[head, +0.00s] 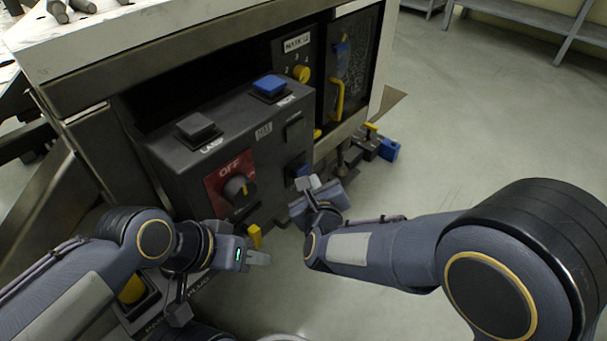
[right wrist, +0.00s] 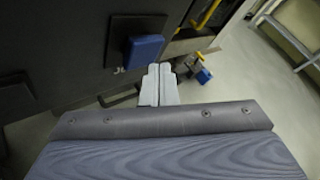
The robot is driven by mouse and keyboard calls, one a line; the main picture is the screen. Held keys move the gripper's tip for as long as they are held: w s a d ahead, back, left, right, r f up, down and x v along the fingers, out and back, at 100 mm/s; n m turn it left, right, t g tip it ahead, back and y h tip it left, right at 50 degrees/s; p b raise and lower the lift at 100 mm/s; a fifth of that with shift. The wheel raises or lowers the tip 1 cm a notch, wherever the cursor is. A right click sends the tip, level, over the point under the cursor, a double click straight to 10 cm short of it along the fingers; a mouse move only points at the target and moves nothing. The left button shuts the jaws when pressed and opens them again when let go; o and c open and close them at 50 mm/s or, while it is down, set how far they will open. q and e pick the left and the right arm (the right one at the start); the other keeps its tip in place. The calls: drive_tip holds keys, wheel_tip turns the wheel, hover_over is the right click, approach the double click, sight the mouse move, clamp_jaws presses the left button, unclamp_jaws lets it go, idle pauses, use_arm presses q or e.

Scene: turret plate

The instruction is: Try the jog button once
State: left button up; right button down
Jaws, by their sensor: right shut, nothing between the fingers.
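A blue button (head: 299,171) sits low on the front face of the dark control box (head: 200,163). In the right wrist view this blue button (right wrist: 145,48) stands out from a dark square plate, with a small mark below it too small to read. I cannot tell which button is labelled jog. My right gripper (head: 314,183) is shut and empty, close in front of the blue button. In the right wrist view its fingertips (right wrist: 160,72) are just below and right of the button, with no clear contact. My left gripper (head: 262,258) is low near the box's front; its finger opening is unclear.
The box top carries another blue button (head: 270,83) and a grey button (head: 196,126). A rotary knob (head: 239,188) on a red OFF plate is on the front. A yellow handle (head: 338,98) stands behind right. Open floor (head: 460,130) lies to the right.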

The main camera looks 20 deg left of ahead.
drive_tip(key=shift+w+a, duration=0.1)
drive_tip(key=shift+a, duration=0.15)
drive_tip(key=shift+w+a, duration=0.2)
drive_tip(key=shift+a, duration=0.4)
idle(0.8)
drive_tip(key=shift+d+b, duration=0.1)
drive_tip(key=shift+b, duration=0.25)
drive_tip(key=shift+s+d+b, duration=0.35)
drive_tip(key=shift+d+b, duration=0.2)
drive_tip(key=shift+d, duration=0.3)
drive_tip(key=d+b, duration=0.1)
drive_tip(key=s+d, duration=0.1)
drive_tip(key=d, duration=0.1)
drive_tip(key=d+b, duration=0.1)
drive_tip(key=shift+s+d+b, duration=0.3)
drive_tip(key=shift+s+d, duration=0.05)
drive_tip(key=shift+d, duration=0.05)
